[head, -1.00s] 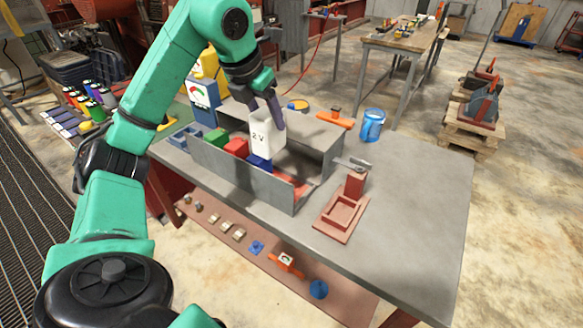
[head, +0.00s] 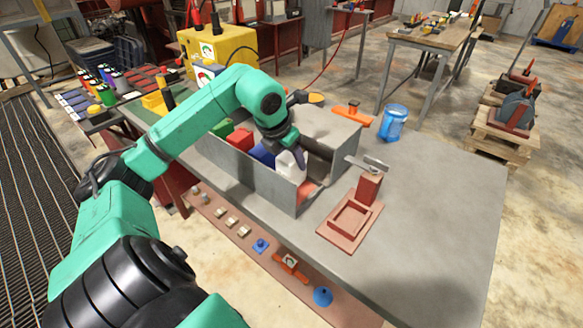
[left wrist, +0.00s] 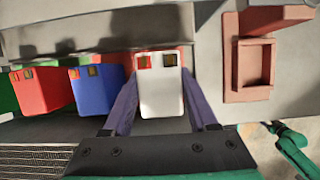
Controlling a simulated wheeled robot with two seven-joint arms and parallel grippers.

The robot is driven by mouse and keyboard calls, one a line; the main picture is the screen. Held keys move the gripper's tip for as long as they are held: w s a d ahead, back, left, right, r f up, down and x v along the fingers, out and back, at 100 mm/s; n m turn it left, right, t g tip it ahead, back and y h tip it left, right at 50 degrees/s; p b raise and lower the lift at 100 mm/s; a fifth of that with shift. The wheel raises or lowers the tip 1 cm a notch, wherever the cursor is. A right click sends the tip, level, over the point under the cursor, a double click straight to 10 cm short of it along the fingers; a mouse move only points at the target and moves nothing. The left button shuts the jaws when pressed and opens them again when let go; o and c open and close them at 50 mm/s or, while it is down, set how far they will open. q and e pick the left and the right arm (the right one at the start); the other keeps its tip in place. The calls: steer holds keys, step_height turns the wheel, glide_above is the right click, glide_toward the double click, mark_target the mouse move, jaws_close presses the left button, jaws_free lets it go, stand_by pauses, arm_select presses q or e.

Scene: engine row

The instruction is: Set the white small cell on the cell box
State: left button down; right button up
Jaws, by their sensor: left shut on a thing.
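The white small cell (head: 288,163) is held upright in my left gripper (head: 284,143), whose purple fingers are shut on its two sides.
A red cell (head: 239,139) and a green cell (head: 222,127) stand left of the blue one in the box. A reddish fixture (head: 350,222) stands right of the box on the grey table (head: 430,190). A blue jar (head: 393,124) stands behind. The table's right side is clear.

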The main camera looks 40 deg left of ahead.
arm_select(q)
step_height(320, 180, down, 3)
steer(key=shift+s+r, duration=0.1)
steer(key=shift+r, duration=0.1)
steer(key=shift+f, duration=0.1)
arm_select(e)
steer(key=shift+s, duration=0.35)
arm_select(q)
steer(key=shift+c, duration=0.9)
jaws_free()
arm_select(e)
steer(key=shift+s+f, duration=0.1)
arm_select(q)
steer(key=b+v, duration=0.1)
steer(key=v, duration=1.1)
steer(key=shift+b, duration=0.4)
arm_select(e)
steer(key=shift+f, duration=0.9)
steer(key=shift+d, duration=0.1)
